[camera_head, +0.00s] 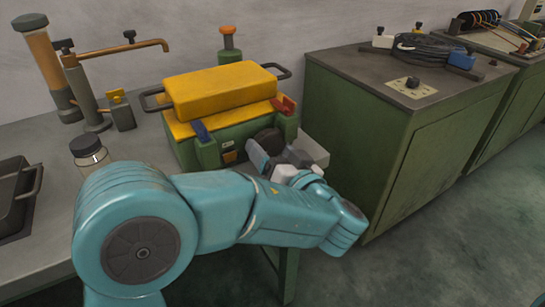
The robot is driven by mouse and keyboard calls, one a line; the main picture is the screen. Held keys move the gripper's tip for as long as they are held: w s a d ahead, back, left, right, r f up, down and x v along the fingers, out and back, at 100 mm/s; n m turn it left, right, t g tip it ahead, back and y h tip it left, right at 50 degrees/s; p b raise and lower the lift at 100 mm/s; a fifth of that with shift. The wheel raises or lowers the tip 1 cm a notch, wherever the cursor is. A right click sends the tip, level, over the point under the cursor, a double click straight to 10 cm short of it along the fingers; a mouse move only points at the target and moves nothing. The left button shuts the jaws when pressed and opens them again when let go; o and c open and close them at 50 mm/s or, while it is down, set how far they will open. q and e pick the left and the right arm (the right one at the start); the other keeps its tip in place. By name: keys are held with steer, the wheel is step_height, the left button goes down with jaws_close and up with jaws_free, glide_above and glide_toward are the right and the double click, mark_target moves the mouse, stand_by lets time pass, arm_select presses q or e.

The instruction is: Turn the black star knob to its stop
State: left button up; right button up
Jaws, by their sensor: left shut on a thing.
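A green machine with a yellow top (222,92) stands on the grey bench. The black star knob (268,139) is on its front right side, seen as a dark rounded shape partly hidden behind my gripper. My left gripper (276,157) reaches in from the left and is shut on the knob. The fingertips are small and partly covered by my wrist, so the knob's angle and its stop cannot be made out. My right gripper is not in view.
A red lever (284,104) and a blue lever (202,131) sit close to the knob. A lidded jar (90,153) and a dark tray (17,196) stand to the left. A green cabinet (400,150) is at the right, with open floor before it.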

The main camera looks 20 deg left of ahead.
arm_select(q)
steer(key=shift+f+m+b, duration=0.15)
steer(key=shift+m+b, duration=0.3)
steer(key=shift+m, duration=1.35)
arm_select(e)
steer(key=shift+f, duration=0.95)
arm_select(q)
steer(key=o, duration=1)
steer(key=shift+o, duration=0.2)
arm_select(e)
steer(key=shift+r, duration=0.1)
